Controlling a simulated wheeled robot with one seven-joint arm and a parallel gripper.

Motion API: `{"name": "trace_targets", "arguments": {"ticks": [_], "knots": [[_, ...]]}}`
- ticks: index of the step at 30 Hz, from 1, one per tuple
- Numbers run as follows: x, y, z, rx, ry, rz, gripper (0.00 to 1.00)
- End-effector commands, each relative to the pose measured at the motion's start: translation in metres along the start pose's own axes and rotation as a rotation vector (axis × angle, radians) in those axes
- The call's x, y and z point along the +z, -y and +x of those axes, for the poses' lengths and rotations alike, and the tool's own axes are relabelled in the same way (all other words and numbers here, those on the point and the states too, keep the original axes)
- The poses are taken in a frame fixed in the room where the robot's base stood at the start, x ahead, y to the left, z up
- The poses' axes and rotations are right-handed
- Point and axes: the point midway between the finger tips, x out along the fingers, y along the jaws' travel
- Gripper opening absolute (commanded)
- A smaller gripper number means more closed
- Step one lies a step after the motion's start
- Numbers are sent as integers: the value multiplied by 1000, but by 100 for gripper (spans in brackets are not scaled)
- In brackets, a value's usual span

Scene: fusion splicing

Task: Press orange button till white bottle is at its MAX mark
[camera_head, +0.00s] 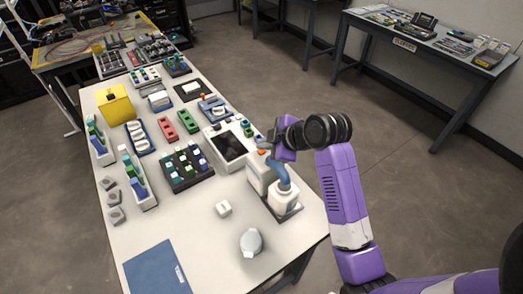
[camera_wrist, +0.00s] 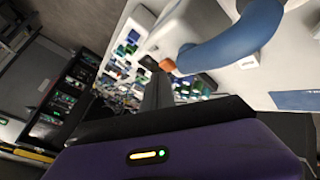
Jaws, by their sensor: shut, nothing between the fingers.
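A white dispenser (camera_head: 259,173) stands at the right edge of the white table. Its blue tube (camera_head: 283,177) bends down to the white bottle (camera_head: 283,200), which stands upright on a dark base. The blue tube (camera_wrist: 238,38) looms large in the wrist view. The orange button (camera_wrist: 167,65) shows there just at the tips of my gripper (camera_wrist: 158,78). My gripper (camera_head: 268,149) is shut and empty, at the top of the dispenser in the head view. I cannot tell whether the fingertips touch or press the button. The MAX mark and the liquid level cannot be made out.
A white device with a dark screen (camera_head: 228,146) lies left of the dispenser. A small white block (camera_head: 223,208), a pale round item (camera_head: 251,242) and a blue mat (camera_head: 157,268) lie nearer on the table (camera_head: 190,228). Racks and trays fill the far half.

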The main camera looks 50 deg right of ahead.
Motion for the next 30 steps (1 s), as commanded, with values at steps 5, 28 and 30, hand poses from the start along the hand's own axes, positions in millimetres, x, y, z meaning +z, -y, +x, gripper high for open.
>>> {"name": "trace_targets", "arguments": {"ticks": [5,28,30], "knots": [[0,0,0,0,0,0,0],[4,4,5,-1,0,0,0],[4,4,6,-1,0,0,0]]}}
